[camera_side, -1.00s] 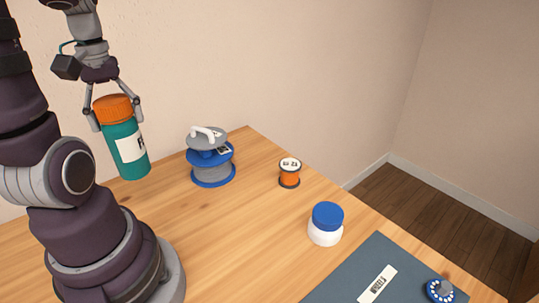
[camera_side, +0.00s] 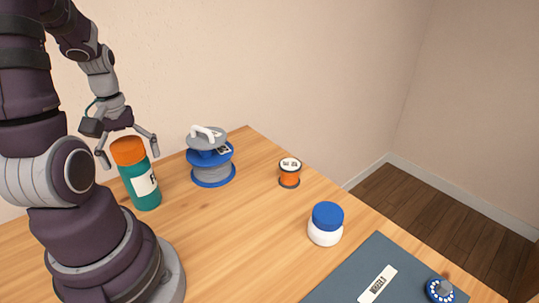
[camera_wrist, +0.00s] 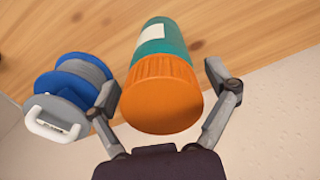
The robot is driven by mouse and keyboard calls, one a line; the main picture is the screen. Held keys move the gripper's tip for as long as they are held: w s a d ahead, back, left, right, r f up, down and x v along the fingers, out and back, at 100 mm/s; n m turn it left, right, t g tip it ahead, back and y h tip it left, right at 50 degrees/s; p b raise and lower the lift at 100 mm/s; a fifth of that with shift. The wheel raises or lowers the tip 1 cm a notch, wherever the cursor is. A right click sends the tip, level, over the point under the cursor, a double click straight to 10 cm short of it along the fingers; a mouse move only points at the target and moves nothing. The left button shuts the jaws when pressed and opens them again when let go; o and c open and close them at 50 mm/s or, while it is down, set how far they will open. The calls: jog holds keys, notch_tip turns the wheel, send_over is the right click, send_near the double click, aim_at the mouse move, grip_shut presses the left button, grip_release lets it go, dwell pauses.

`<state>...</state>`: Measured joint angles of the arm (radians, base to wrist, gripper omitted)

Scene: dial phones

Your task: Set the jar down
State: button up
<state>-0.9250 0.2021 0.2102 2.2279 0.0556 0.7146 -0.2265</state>
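The jar (camera_side: 142,186) is teal with an orange lid and a white label. It stands on the wooden table near my base, looking upright or nearly so in the side view. My gripper (camera_side: 128,155) is around the jar's orange lid with its fingers spread, and gaps show on both sides. The jar's underside is hidden.
A blue and grey spool with a white handle (camera_side: 211,160) stands right of the jar. Further right are a small orange spool (camera_side: 289,174), a white jar with a blue lid (camera_side: 325,224), and a dark mat (camera_side: 340,284) with a label and a blue dial (camera_side: 440,290). The table's middle is clear.

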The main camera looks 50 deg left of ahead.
dwell(0.3)
jog(key=r, duration=1)
jog(key=shift+w+d, duration=0.3)
jog(key=w+d+r+m+t+y, duration=0.1)
jog(key=w+d+m+t, duration=0.1)
jog(key=w+d+m, duration=0.4)
jog(key=d+m, duration=0.1)
jog(key=d, duration=0.1)
jog(key=shift+d+r+m+t, duration=0.15)
jog(key=shift+d+m+t, duration=0.15)
jog(key=shift+m, duration=0.1)
jog(key=shift+o, duration=0.2)
jog(key=d+m+t+h, duration=0.1)
jog(key=d+m+t, duration=0.2)
jog(key=d+m, duration=0.4)
jog(key=shift+w+d+m, duration=0.3)
jog(key=shift+w+d, duration=0.15)
jog(key=shift+d, duration=0.5)
